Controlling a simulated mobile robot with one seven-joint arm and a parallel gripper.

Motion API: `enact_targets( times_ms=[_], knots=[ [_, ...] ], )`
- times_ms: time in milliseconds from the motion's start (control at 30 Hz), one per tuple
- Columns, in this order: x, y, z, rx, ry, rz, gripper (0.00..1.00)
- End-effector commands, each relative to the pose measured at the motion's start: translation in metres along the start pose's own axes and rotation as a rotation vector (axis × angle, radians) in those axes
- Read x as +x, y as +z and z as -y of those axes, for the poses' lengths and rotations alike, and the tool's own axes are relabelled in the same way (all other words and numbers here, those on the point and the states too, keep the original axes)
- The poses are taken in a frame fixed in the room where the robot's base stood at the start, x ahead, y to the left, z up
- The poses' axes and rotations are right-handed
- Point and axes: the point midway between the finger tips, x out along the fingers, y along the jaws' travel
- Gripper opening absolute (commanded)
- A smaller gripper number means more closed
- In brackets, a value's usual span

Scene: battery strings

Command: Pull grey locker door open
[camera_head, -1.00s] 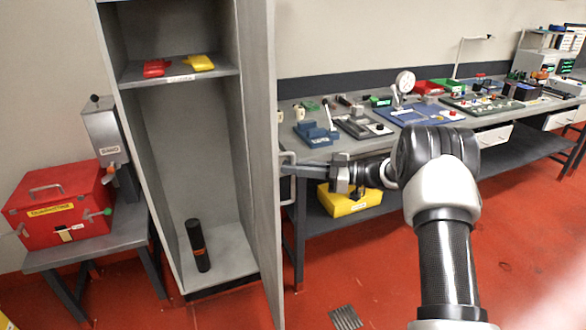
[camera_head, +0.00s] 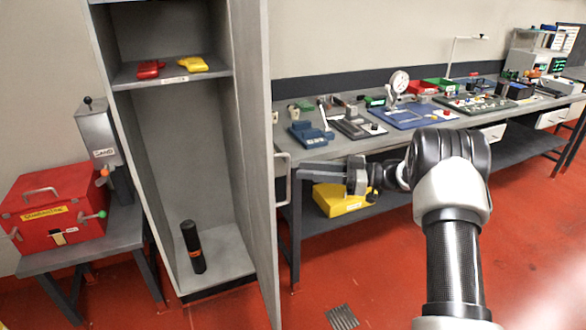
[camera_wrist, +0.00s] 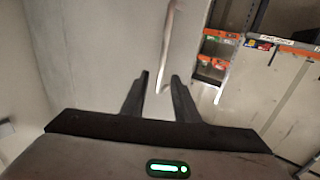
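The grey locker (camera_head: 190,140) stands at the left of the head view with its door (camera_head: 255,150) swung wide open, seen nearly edge-on. The door's bar handle (camera_head: 285,180) is on the door's right side.
Inside the locker are a red item (camera_head: 150,70) and a yellow item (camera_head: 192,65) on the shelf, and a black cylinder (camera_head: 193,247) below. A red box (camera_head: 55,210) sits on a side table. A long workbench (camera_head: 340,147) stands behind my arm. The red floor in front is clear.

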Motion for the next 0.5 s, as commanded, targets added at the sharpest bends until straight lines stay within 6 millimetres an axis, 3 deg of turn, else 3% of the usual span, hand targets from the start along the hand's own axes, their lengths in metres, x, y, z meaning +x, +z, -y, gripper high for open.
enact_targets(
  times_ms=[100, 300, 500],
  knots=[
    [-0.032, -0.001, -0.001, -0.001, 0.005, 0.0, 0.28],
    [-0.078, 0.0, -0.001, -0.002, 0.005, 0.0, 0.28],
    [-0.106, 0.0, -0.001, -0.001, 0.001, -0.001, 0.28]
  ],
)
